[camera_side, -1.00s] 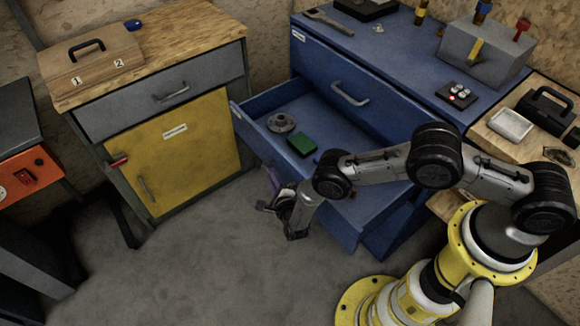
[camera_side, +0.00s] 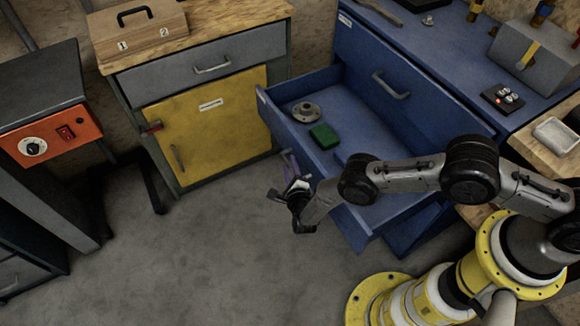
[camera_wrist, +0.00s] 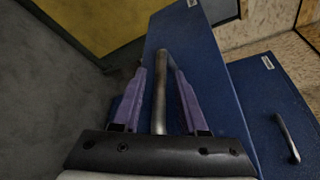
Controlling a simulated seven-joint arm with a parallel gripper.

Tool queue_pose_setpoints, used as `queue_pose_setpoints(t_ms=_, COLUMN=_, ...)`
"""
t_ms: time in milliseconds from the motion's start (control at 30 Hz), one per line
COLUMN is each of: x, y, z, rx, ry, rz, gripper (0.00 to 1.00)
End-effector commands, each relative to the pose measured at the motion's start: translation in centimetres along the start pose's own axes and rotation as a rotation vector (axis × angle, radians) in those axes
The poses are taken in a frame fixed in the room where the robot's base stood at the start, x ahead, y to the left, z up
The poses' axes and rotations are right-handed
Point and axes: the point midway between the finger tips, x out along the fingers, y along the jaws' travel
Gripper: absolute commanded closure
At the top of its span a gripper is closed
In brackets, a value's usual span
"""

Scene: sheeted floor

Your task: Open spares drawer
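The blue cabinet's lower drawer (camera_side: 330,172) stands pulled out in the side view, with a small label (camera_side: 262,97) too small to read. A grey round flanged part (camera_side: 306,112) and a green block (camera_side: 324,136) lie inside. My gripper (camera_side: 288,184) is low in front of the drawer's front panel. In the wrist view, the purple fingers of my gripper (camera_wrist: 159,72) stand apart on either side of the grey bar handle (camera_wrist: 160,95), with gaps visible on both sides. The handle is hidden behind my gripper in the side view.
The upper blue drawer with its handle (camera_side: 391,86) is shut. To the left stand a grey drawer (camera_side: 240,65) above a yellow door (camera_side: 215,125), and a dark bench with an orange control panel (camera_side: 50,137). The concrete floor (camera_side: 200,260) in front is clear.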

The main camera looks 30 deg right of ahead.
Motion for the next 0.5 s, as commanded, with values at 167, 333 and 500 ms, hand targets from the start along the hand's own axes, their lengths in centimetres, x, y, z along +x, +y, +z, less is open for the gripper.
queue_pose_setpoints(t_ms=167, x=0.0, y=0.0, z=0.0, rx=0.000, ry=0.000, rz=-0.001, gripper=0.53)
queue_pose_setpoints(t_ms=333, x=-0.2, y=0.0, z=0.0, rx=-0.001, ry=0.000, rz=-0.001, gripper=0.53)
queue_pose_setpoints(t_ms=500, x=-2.0, y=0.1, z=0.1, rx=-0.002, ry=-0.003, rz=0.001, gripper=0.53)
